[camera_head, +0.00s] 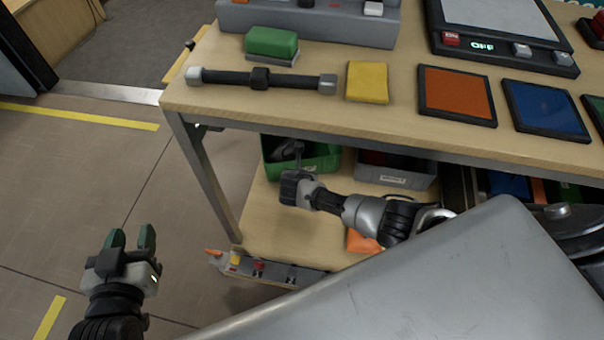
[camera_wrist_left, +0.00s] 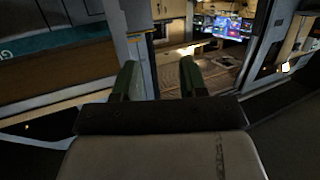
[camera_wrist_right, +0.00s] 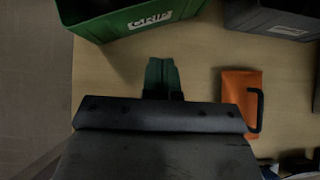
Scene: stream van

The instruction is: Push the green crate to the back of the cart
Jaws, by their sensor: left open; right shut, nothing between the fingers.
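The green crate (camera_head: 316,162) stands on the lower shelf of the cart (camera_head: 262,203), towards its left end, with dark items inside. In the right wrist view the crate (camera_wrist_right: 117,22) shows its front wall with a white label, at the top left. My right gripper (camera_wrist_right: 161,76) is shut and empty, in front of the crate with a gap of bare shelf between them. In the head view the right gripper (camera_head: 298,158) partly covers the crate. My left gripper (camera_head: 132,238) is open and empty over the floor, left of the cart.
A grey crate (camera_head: 397,172) stands right of the green one. An orange item (camera_wrist_right: 240,93) with a black handle lies on the shelf at right. The worktop (camera_head: 220,104) overhangs the shelf. A table leg (camera_head: 207,180) rises at the shelf's left.

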